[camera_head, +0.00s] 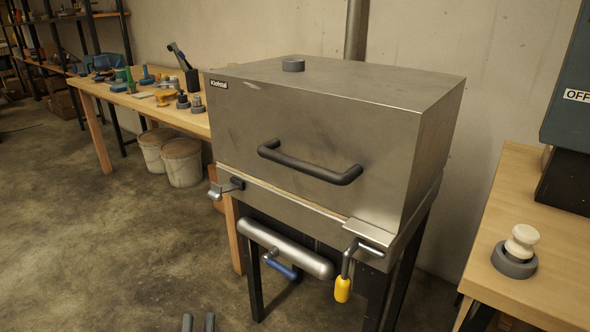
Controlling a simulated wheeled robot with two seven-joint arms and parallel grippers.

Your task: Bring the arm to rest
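The tips of my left gripper (198,322) show at the bottom edge of the head view, left of centre. Its two dark fingers stand apart with only bare floor seen between them, so it is open and empty. The rest of the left arm is out of the frame. It is clear of the metal cabinet (300,110) and touches nothing that I can see. My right gripper is not in view.
The cabinet has a dark front handle (310,163), a silver cylinder (285,249) below and a yellow-tipped lever (343,288). A cluttered workbench (190,121) stands left, a wooden table (548,290) right. The floor (110,235) at left is clear.

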